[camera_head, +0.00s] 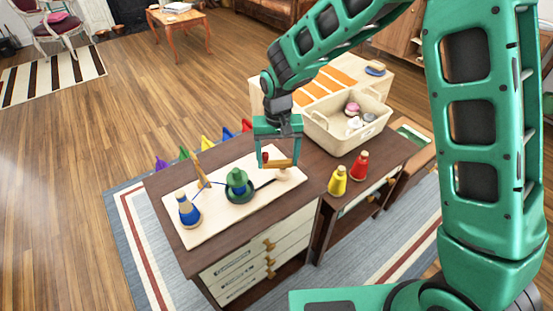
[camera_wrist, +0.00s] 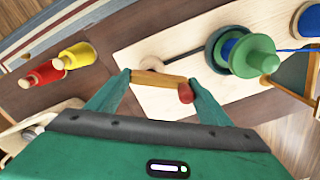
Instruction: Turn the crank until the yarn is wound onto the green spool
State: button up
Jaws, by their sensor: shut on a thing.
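The winder's pale board (camera_head: 213,225) lies on a dark wooden cabinet top. The green spool (camera_head: 238,175) stands on a dark green round base, with blue yarn around its middle; it also shows in the wrist view (camera_wrist: 255,58). A cone of blue yarn (camera_head: 187,210) stands at the board's left end. A wooden guide (camera_head: 202,172) stands between them, and a blue strand shows at the spool's right in the wrist view. The crank (camera_wrist: 158,78) is a wooden bar with a red knob (camera_wrist: 186,94). My gripper (camera_wrist: 160,82) is shut on the crank, a finger at each side.
A yellow cone (camera_head: 338,182) and a red cone (camera_head: 360,165) stand right of the board. A cream basket (camera_head: 333,142) with several yarn balls is behind them. Drawers with wooden knobs face the front.

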aim_at(278, 161)
jog(key=shift+d+m, duration=0.1)
jog(key=shift+m, duration=0.3)
jog(key=o, duration=1)
jog(key=shift+o, duration=0.2)
notch_tip(278, 161, up, 11)
jog(key=shift+w+f, duration=0.1)
